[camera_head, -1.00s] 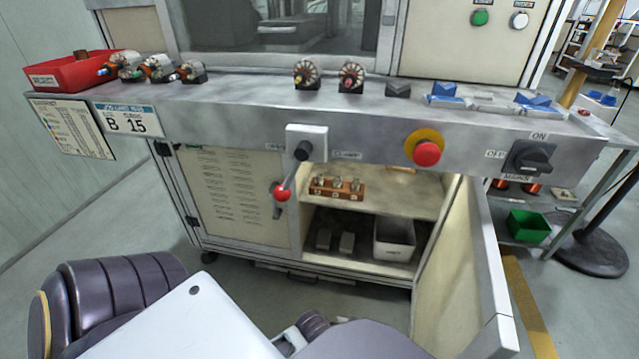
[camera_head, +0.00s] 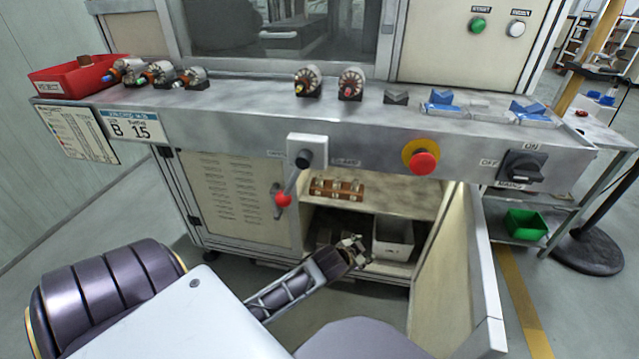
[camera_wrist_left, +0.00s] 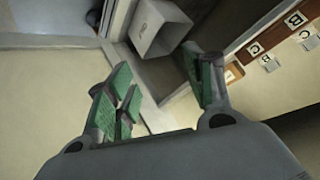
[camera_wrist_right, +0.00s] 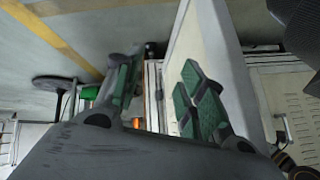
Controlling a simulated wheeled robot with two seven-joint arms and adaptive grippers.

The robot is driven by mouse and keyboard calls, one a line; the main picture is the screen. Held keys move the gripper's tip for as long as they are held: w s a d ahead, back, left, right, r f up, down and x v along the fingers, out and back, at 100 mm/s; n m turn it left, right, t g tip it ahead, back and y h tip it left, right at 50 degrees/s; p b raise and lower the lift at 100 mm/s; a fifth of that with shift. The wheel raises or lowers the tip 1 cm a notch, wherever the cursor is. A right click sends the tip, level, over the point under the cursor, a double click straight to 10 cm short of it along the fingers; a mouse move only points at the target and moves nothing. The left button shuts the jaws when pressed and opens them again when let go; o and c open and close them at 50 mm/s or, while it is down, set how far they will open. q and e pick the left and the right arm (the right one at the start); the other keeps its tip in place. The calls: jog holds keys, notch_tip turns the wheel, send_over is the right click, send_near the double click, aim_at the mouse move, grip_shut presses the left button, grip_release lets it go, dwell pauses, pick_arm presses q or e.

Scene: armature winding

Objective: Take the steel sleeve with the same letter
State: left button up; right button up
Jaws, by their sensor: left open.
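A wooden rack (camera_head: 350,196) with several small steel sleeves (camera_head: 337,186) stands on the upper shelf inside the open cabinet. Their letters are too small to read in the head view. The left wrist view shows letter plates (camera_wrist_left: 255,48) on the rack at the right edge, among them B and C. The order card (camera_head: 132,126) on the bench front reads B 15. My left gripper (camera_head: 354,249) is open and empty in front of the cabinet opening, below the rack; its green-padded fingers are apart in the left wrist view (camera_wrist_left: 162,92). My right gripper (camera_wrist_right: 160,92) is open and empty.
The open cabinet door (camera_head: 462,275) stands right of the opening, and shows close by in the right wrist view (camera_wrist_right: 208,50). A grey bin (camera_head: 393,240) sits on the lower shelf. A red-knobbed lever (camera_head: 283,199) hangs left of the opening. The bench front (camera_head: 360,143) overhangs it.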

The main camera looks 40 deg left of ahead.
pick_arm(q)
jog(key=w+a+r+n+t+y, duration=0.1)
jog(key=a+r+n+y, duration=0.3)
jog(key=a, duration=0.5)
jog(key=w+a+r+n+t+y, duration=0.1)
jog(key=a+r+n+y, duration=0.2)
jog(key=a+n+y, duration=0.3)
jog(key=shift+a+r+n+t, duration=0.4)
jog(key=shift+a+n, duration=0.8)
jog(key=shift+a, duration=0.9)
pick_arm(e)
jog(key=shift+s+d+r+g+h, duration=0.1)
jog(key=shift+s+d+g+h, duration=0.2)
jog(key=shift+s, duration=0.2)
jog(key=shift+s+d+r+g+h, duration=0.1)
jog(key=shift+s+d+g, duration=0.1)
jog(key=shift+s+g, duration=0.25)
pick_arm(q)
jog(key=shift+w, duration=0.1)
jog(key=shift+w, duration=0.1)
